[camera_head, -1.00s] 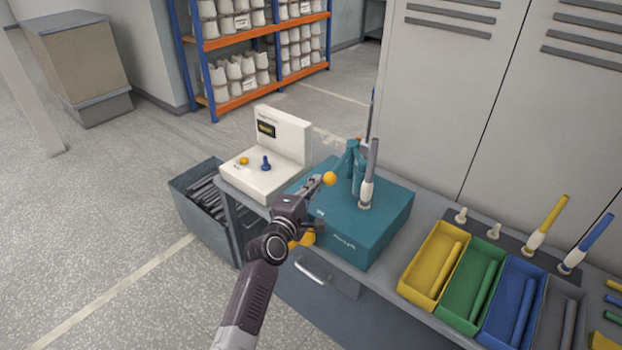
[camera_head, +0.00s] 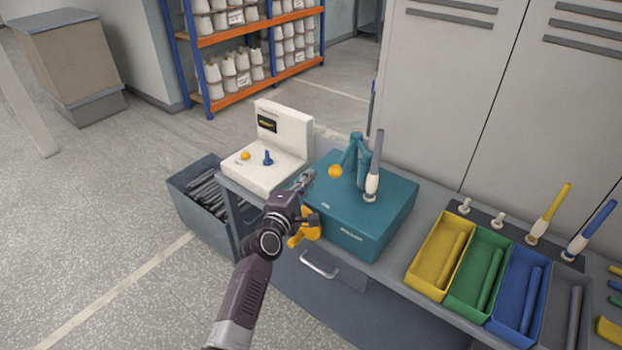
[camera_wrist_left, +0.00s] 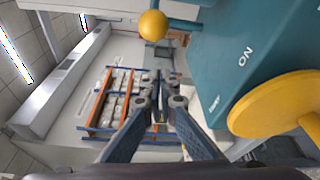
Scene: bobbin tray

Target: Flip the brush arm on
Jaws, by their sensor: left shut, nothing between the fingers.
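The teal winder box (camera_head: 345,235) stands on the bench with a teal brush arm (camera_head: 350,153) on top, ending in an orange-yellow ball knob (camera_head: 335,171). The knob also shows at the top of the left wrist view (camera_wrist_left: 153,25). A grey-tipped white spindle (camera_head: 373,180) stands beside the arm. My left gripper (camera_head: 307,178) is shut and empty, just left of the box and apart from the knob. Its fingers meet in the left wrist view (camera_wrist_left: 159,82), below the knob. An "ON" label (camera_wrist_left: 243,57) is on the teal surface. My right gripper is not in view.
A yellow crank wheel (camera_head: 305,229) sticks out of the box front beside my left gripper. A white console (camera_head: 285,145) with a blue lever is behind left. Yellow (camera_head: 419,283), green and blue trays stand right. A grey bin (camera_head: 183,199) is on the floor left.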

